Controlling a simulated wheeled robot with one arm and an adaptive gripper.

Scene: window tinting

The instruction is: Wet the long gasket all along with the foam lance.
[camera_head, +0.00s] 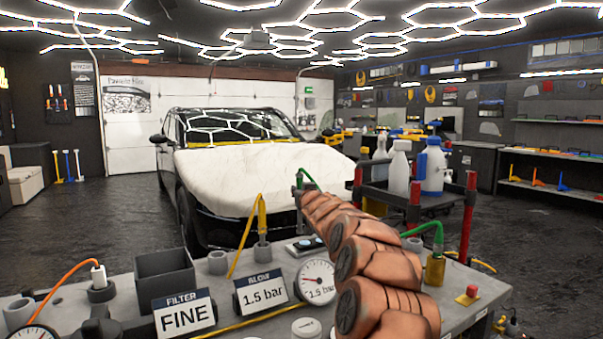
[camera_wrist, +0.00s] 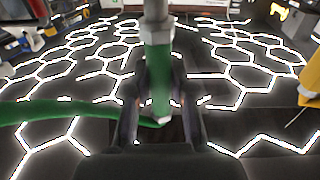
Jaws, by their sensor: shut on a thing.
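The foam lance (camera_wrist: 157,70), a grey tube with a green body, stands upright between the two fingers of my gripper (camera_wrist: 160,115) in the wrist view. The fingers are shut on its green part, and a green hose leads off to the left. In the head view my gripper (camera_head: 299,188) is small, at the far end of my copper arm, in front of the car's white cover. The lance tip is not clear there. A yellow strip (camera_head: 240,143) runs along the base of the car's windshield, beyond my gripper. I cannot tell whether it is the long gasket.
The black car (camera_head: 190,215) has a white cover (camera_head: 250,178) over its hood. A grey bench (camera_head: 480,283) with gauges, a bin (camera_head: 164,275) and hoses is in front. A cart (camera_head: 440,201) with white bottles stands right of my arm.

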